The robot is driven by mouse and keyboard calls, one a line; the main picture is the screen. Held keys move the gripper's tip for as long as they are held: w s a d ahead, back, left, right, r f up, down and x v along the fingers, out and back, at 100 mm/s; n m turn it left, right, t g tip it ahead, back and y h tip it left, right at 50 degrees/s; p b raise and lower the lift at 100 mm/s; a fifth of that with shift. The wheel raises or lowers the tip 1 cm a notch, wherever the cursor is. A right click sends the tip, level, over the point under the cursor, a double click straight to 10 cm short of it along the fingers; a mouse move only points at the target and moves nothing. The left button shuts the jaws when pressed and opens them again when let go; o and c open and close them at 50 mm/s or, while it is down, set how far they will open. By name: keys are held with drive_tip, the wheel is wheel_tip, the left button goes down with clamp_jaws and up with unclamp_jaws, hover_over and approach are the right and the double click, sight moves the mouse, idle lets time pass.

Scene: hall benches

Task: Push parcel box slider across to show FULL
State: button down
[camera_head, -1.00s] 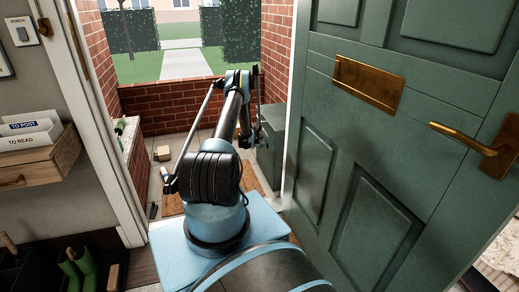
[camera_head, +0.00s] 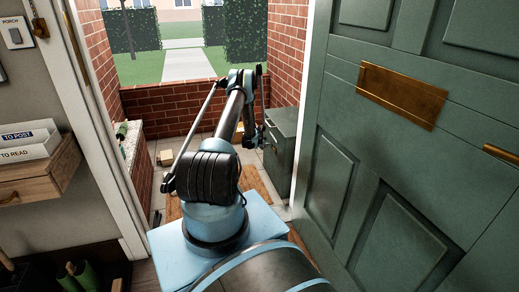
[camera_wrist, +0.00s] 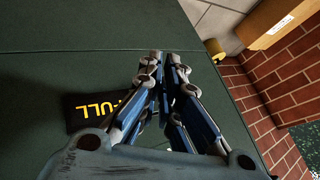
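The green parcel box (camera_head: 283,140) stands in the porch, just right of my arm in the head view. In the wrist view its green surface (camera_wrist: 60,65) fills the left and middle. A black panel with yellow lettering reading "FULL" (camera_wrist: 98,108) shows on it, partly hidden by my left finger. My gripper (camera_wrist: 164,56) has its fingertips together with nothing seen between them, over the box's surface to the right of the lettering. I cannot tell whether it touches the box. No separate slider knob can be made out. In the head view the fingers are hard to see.
The open green door (camera_head: 400,150) stands close on the right, with a brass letter plate (camera_head: 400,94). The white door frame (camera_head: 110,150) is on the left. A low brick wall (camera_head: 165,105) closes the porch. A cardboard parcel (camera_head: 167,157) lies on the porch floor.

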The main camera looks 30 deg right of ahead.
drive_tip(key=shift+s+d+r, duration=0.1)
drive_tip(key=shift+s+d, duration=0.45)
drive_tip(key=shift+d, duration=0.3)
drive_tip(key=s+a+r, duration=0.6)
drive_tip(key=a, duration=0.2)
drive_tip(key=shift+r, duration=0.4)
